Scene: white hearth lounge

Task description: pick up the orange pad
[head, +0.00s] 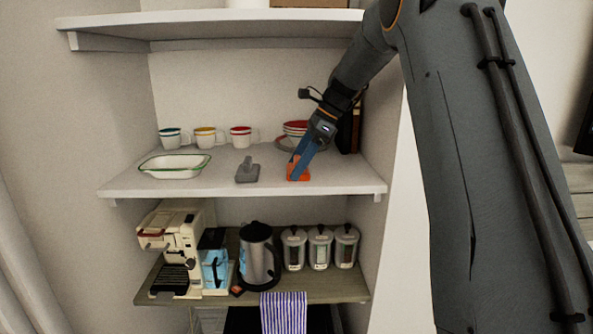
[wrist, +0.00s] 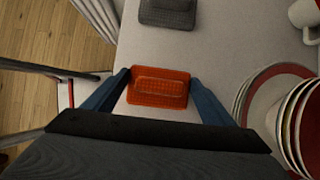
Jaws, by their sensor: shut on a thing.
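The orange pad (head: 304,174) is on the middle white shelf, near its front edge and towards the right. In the wrist view the orange pad (wrist: 158,88) lies between the two blue fingers of my gripper (wrist: 158,97), with a finger against each short side. In the head view my gripper (head: 297,167) reaches down onto the pad from the upper right and partly hides it. My gripper is shut on the pad. I cannot tell whether the pad touches the shelf or is slightly above it.
A grey pad with a handle (head: 247,171) sits to the left on the shelf (head: 215,184). Stacked red-rimmed bowls (head: 295,128) and dark upright books (head: 349,130) stand close behind my gripper. Mugs (head: 205,136) and a white dish (head: 174,167) are further left. Another shelf (head: 210,22) hangs above.

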